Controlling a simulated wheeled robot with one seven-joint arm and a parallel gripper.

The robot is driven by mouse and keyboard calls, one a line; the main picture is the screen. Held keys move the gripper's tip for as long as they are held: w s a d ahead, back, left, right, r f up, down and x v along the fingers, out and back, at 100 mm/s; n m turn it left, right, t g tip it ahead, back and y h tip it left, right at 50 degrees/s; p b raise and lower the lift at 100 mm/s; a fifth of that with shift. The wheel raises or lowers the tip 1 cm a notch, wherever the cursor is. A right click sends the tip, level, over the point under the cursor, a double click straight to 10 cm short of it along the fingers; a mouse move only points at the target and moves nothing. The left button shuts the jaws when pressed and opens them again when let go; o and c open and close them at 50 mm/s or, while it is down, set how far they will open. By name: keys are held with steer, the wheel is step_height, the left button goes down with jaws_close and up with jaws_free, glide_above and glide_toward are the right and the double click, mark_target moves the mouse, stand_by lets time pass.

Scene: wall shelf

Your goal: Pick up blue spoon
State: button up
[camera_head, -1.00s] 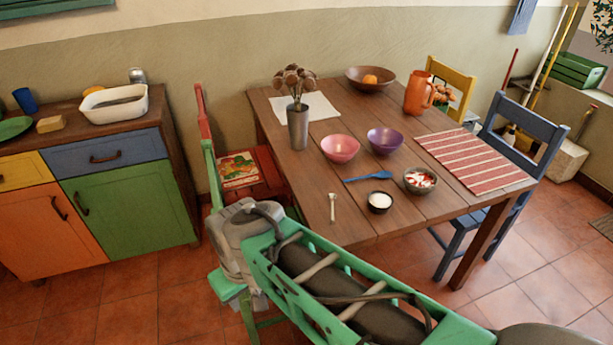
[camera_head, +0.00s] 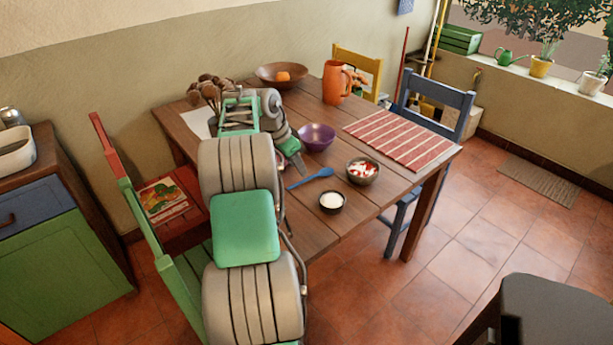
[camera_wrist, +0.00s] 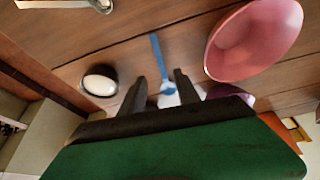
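The blue spoon (camera_head: 312,178) lies on the wooden table (camera_head: 345,222), between the purple bowl and the small dark bowl. In the wrist view the spoon (camera_wrist: 157,52) shows ahead of and partly between my fingertips, with its head near them. My gripper (camera_wrist: 160,76) is open, its two dark fingers apart with nothing held. It appears to be above the table. In the head view my arm reaches over the near left part of the table, and the fingertips are hard to make out there.
Close by are the purple bowl (camera_head: 316,137), a bowl with red and white pieces (camera_head: 362,172), and a dark bowl of white stuff (camera_head: 332,202). A pink bowl (camera_wrist: 255,42) stands beside my gripper. An orange pitcher (camera_head: 336,83) and wooden bowl (camera_head: 281,76) stand farther back.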

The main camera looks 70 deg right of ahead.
mark_target(302, 182)
steer(key=x, duration=0.4)
steer(key=a+x, duration=0.1)
steer(key=x, duration=0.1)
steer(key=shift+w+f, duration=0.3)
steer(key=shift+w, duration=0.1)
steer(key=shift+d+f, duration=0.2)
jaws_close()
